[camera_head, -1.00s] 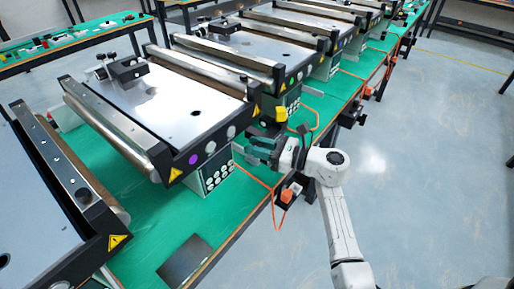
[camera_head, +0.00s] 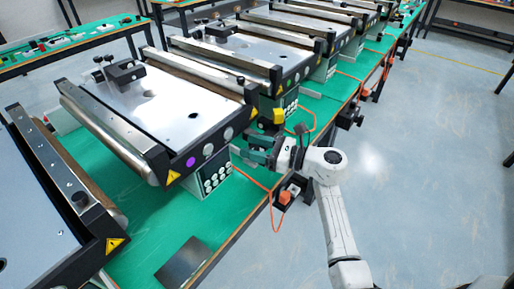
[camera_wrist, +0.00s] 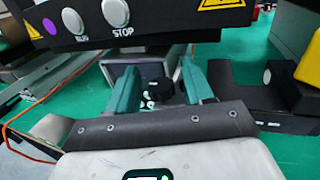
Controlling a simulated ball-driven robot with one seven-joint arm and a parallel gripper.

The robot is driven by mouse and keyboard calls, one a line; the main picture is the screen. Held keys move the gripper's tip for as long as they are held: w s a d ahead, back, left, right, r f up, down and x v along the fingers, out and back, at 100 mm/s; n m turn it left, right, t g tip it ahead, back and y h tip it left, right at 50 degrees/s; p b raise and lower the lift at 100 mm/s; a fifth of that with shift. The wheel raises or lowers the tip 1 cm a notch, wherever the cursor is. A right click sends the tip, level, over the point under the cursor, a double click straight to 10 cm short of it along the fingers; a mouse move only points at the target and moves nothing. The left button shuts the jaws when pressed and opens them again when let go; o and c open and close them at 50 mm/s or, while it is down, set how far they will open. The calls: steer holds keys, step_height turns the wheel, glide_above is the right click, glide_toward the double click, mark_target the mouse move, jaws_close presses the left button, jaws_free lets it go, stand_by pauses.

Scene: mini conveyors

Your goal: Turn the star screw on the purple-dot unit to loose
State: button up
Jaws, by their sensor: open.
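The purple-dot unit is a mini conveyor (camera_head: 150,105) with a purple dot (camera_head: 191,161) on its black end plate. The dot also shows at the upper left in the wrist view (camera_wrist: 50,26). A black knob (camera_wrist: 160,91), which looks like the star screw, shows in the wrist view below the end plate, in front of a grey box. My gripper (camera_head: 258,152) is at this unit's near right corner. Its teal fingers (camera_wrist: 158,72) are open, one on each side of the knob, with gaps visible. In the head view the knob is hidden behind my gripper.
A control box (camera_head: 214,178) with round white buttons sits under the unit. An orange cable (camera_head: 262,187) hangs by the table edge. A yellow-and-black part (camera_head: 279,116) stands just beyond my gripper. Neighbouring conveyors stand on both sides. The floor at the right is clear.

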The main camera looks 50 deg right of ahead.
steer(key=shift+s+f, duration=0.1)
steer(key=shift+f, duration=0.05)
steer(key=m+h+p, duration=0.1)
steer(key=m+h, duration=0.1)
steer(key=shift+t+h, duration=0.3)
steer(key=shift+t, duration=0.1)
steer(key=m+h, duration=0.3)
steer(key=h, duration=0.2)
steer(key=shift+p, duration=0.3)
steer(key=shift+m+g+h, duration=0.7)
steer(key=shift+m+h, duration=1.3)
steer(key=shift+h, duration=0.9)
steer(key=shift+m+g+h+p, duration=0.3)
steer(key=shift+h+p, duration=0.05)
steer(key=shift+h, duration=0.05)
